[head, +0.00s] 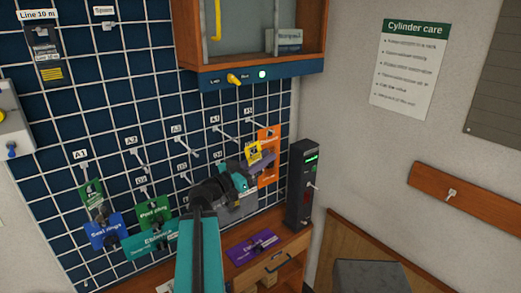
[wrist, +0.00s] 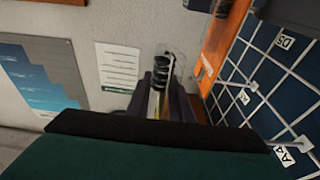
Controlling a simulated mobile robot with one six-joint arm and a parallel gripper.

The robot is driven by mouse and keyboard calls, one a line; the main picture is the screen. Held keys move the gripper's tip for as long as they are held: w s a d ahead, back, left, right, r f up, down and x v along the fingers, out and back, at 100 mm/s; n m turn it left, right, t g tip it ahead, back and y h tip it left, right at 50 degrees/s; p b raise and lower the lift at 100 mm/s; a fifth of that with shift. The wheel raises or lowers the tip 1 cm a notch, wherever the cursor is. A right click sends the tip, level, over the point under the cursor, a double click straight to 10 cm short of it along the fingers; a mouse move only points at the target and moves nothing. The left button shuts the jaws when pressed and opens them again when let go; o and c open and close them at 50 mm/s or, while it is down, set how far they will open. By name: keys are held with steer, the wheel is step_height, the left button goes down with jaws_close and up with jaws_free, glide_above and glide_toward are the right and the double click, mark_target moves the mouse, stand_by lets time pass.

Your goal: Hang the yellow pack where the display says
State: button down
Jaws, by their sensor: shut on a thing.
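The yellow pack (head: 253,151) is a small card with dark print, held upright in front of the right part of the grid wall. My gripper (head: 262,164) is shut on it from below. In the wrist view my gripper (wrist: 164,88) shows the pack as a thin yellow strip (wrist: 160,104) between its dark fingers, mostly hidden. The dark upright box (head: 302,185) at the right has a small lit green display (head: 311,157); its text is too small to read. The blue grid wall (head: 75,125) carries hooks labelled A1, A2 and others.
An orange pack (head: 269,150) hangs just behind and right of the yellow pack. Green and blue packs (head: 103,234) hang lower left. A purple pack (head: 251,245) lies on the wooden counter (head: 290,248). A wooden cabinet (head: 250,35) juts out above. Some upper hooks look empty.

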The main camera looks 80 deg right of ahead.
steer(key=shift+w+a+r, duration=0.1)
steer(key=shift+r, duration=0.15)
steer(key=shift+d, duration=0.2)
stand_by(0.3)
steer(key=shift+w+d+f, duration=0.1)
steer(key=shift+w, duration=0.05)
steer(key=w+d+f+b, duration=0.1)
steer(key=w+d+b, duration=0.1)
steer(key=w+d, duration=0.4)
steer(key=shift+w+d+b, duration=0.15)
steer(key=shift+d+b, duration=0.1)
steer(key=shift+b, duration=0.05)
stand_by(1.5)
steer(key=shift+f, duration=0.15)
stand_by(0.6)
steer(key=c, duration=1.5)
jaws_free()
